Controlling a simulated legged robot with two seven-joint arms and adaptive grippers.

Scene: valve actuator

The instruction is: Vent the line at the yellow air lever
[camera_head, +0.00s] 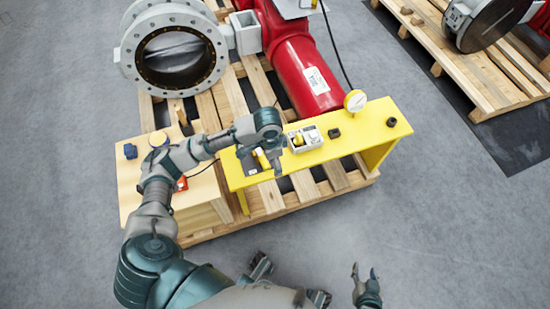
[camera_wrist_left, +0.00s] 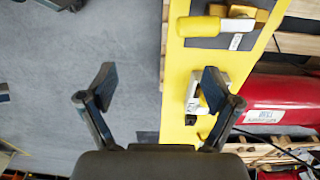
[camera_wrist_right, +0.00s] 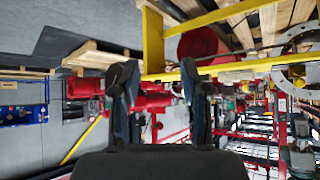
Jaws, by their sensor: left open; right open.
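The yellow air lever (camera_wrist_left: 200,27) lies along a dark plate on the yellow bench (camera_wrist_left: 178,110) at the top of the left wrist view. It joins a brass-coloured body (camera_wrist_left: 240,12). In the head view the lever (camera_head: 262,159) is partly hidden by my left gripper (camera_head: 275,158), which hangs over the bench beside it. In the left wrist view the left gripper (camera_wrist_left: 160,88) is open and empty, its fingers apart from the lever. My right gripper (camera_head: 365,278) is open and empty over bare floor, in front of the bench; its fingers also show in the right wrist view (camera_wrist_right: 160,78).
A white switch box (camera_head: 304,139), a small black knob (camera_head: 334,133) and a round gauge (camera_head: 355,101) sit along the bench. A red actuator (camera_head: 300,65) and a flanged valve (camera_head: 128,55) lie behind. A wooden box (camera_head: 200,212) stands left. The floor at front right is clear.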

